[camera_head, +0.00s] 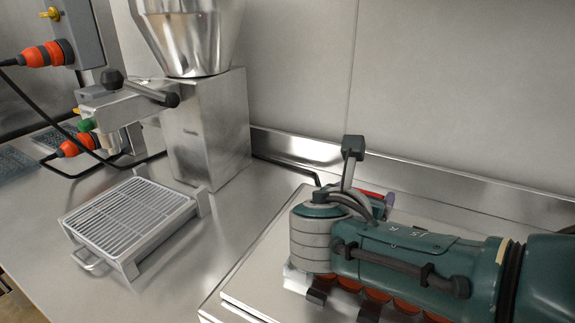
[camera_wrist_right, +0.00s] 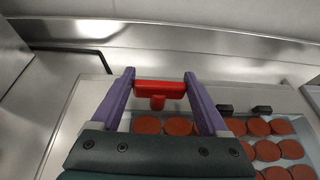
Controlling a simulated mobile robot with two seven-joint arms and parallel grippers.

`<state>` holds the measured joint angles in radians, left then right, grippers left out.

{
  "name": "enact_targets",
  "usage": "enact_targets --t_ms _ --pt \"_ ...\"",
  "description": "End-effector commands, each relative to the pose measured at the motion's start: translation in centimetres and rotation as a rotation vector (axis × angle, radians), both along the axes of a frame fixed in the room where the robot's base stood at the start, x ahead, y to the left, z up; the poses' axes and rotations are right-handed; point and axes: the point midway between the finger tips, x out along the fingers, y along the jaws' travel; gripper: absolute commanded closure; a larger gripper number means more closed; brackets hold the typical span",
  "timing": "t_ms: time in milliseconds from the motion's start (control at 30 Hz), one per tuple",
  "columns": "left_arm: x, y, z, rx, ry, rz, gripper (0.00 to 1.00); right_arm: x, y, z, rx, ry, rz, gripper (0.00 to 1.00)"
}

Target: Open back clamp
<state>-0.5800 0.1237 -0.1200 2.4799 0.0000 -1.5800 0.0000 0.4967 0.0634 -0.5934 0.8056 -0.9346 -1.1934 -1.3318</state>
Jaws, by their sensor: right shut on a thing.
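The red back clamp (camera_wrist_right: 158,88) is a bar with a short stem, behind rows of brown-red discs in the right wrist view. My right gripper (camera_wrist_right: 159,75) has its two purple fingers on either side of the bar, shut on it. In the head view, a red strip of the clamp (camera_head: 371,193) shows behind my green right arm, near a purple fingertip (camera_head: 389,199). My arm hides most of the clamp there. My left gripper is not in view.
Brown-red discs (camera_head: 378,296) lie under my arm. A steel machine with a hopper (camera_head: 208,125) and a wire-rack tray (camera_head: 132,222) stand to the left. The wall is close behind.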

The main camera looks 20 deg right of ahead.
Motion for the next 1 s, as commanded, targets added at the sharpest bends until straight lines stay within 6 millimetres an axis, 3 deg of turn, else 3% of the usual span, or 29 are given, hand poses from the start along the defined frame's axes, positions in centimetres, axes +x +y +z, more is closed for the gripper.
enact_targets --t_ms 700,733,900,1000 --pt "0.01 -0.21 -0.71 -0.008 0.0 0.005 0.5 -0.03 -0.04 0.04 0.002 -0.002 -0.069 0.77" --pt "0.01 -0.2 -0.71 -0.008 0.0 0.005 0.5 -0.03 -0.04 0.04 0.002 -0.002 -0.069 0.18" --pt "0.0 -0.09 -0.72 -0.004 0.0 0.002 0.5 -0.03 -0.05 0.02 0.001 -0.002 -0.068 0.0" --pt "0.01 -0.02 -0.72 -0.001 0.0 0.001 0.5 -0.03 -0.04 0.01 0.001 -0.002 -0.068 0.0"
